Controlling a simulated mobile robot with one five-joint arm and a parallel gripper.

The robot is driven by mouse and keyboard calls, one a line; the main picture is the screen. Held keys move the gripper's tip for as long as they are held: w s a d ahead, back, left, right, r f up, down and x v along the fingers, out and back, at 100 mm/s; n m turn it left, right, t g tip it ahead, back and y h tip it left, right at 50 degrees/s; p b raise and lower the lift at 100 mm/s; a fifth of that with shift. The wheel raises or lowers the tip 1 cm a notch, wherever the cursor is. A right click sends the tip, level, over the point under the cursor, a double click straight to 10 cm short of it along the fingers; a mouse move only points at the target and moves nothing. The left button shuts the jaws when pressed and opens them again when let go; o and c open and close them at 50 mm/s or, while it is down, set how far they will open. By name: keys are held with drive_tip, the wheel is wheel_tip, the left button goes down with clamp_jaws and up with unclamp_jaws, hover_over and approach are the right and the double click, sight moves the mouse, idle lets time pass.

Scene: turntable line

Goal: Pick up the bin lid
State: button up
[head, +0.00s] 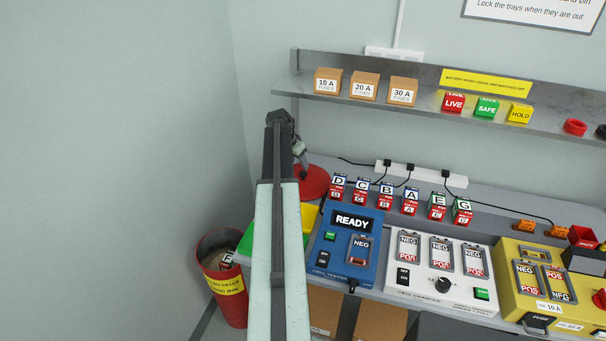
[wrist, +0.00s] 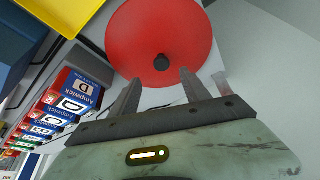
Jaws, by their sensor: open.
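The bin lid (head: 315,184) is a red disc lying on the bench at the back left, partly hidden behind my arm in the head view. In the wrist view the lid (wrist: 160,25) fills the top middle, with its dark round knob (wrist: 161,62) facing me. My gripper (wrist: 160,80) is open and empty, its two fingers pointing at the lid on either side of the knob's line. The knob appears just beyond the fingertips; I cannot tell whether they touch the lid. In the head view my gripper (head: 300,152) is above the lid.
The red bin (head: 222,290) stands open on the floor at left, a cell inside. A row of labelled cells (head: 385,196) stands right of the lid. Green and yellow trays (head: 291,240), a blue cell tester (head: 345,225) and a white charger (head: 440,285) are in front. A shelf (head: 425,108) runs above.

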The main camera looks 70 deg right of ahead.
sight(303, 173)
drive_tip(key=b+x, duration=0.2)
drive_tip(key=shift+f+b, duration=0.3)
drive_tip(key=shift+f, duration=0.1)
drive_tip(key=b+x, duration=0.5)
drive_tip(key=shift+w+d+f, duration=0.15)
drive_tip(key=shift+d+f, duration=0.05)
drive_tip(key=shift+d, duration=0.1)
drive_tip(key=shift+r, duration=0.2)
clamp_jaws()
idle(0.7)
